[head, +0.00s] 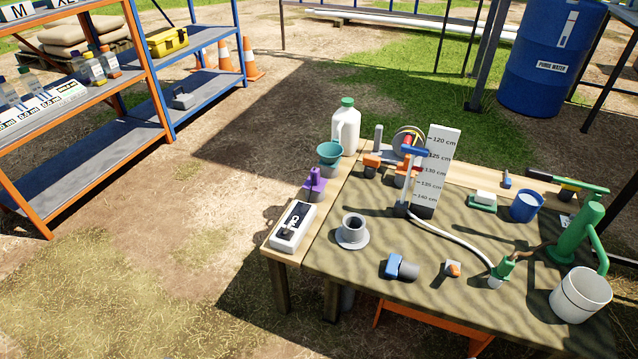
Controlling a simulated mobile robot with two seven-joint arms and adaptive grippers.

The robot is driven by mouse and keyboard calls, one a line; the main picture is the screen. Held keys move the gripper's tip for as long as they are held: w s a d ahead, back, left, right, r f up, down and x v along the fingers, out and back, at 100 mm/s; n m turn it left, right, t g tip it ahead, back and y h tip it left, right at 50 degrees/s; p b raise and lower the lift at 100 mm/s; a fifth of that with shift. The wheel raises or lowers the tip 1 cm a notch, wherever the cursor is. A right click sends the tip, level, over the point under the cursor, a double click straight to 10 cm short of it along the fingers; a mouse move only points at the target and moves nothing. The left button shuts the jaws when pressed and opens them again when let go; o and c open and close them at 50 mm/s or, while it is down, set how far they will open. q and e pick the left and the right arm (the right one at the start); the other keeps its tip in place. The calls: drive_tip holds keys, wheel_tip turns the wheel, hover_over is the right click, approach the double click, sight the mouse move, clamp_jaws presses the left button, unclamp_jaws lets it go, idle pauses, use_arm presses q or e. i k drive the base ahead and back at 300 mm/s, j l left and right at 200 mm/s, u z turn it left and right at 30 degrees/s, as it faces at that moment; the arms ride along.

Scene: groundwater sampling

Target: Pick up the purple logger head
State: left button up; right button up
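The purple logger head (314,184) stands upright near the left edge of the work table. It sits between a teal funnel (329,153) behind it and a white box with a dark panel (293,226) in front of it. Its lower part is a wider purple block with a narrower stem on top. Neither of my grippers shows in the head view.
The camouflage-covered table (450,307) carries a grey flanged pipe (352,230), a level board (437,165), a white jug (346,128), a green hand pump (577,235) and a white bucket (580,295). Shelves (85,150) stand left; open ground (215,190) lies between.

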sight(319, 183)
drive_tip(key=i+j+z, duration=0.35)
drive_tip(key=j+z, duration=0.15)
drive_tip(key=j, duration=0.2)
drive_tip(key=i+j+z, duration=0.2)
drive_tip(key=j+z, duration=0.25)
drive_tip(key=j, duration=0.3)
drive_tip(key=j+z, duration=0.5)
drive_tip(key=j, duration=0.3)
drive_tip(key=j+z, duration=0.45)
drive_tip(key=j, duration=0.4)
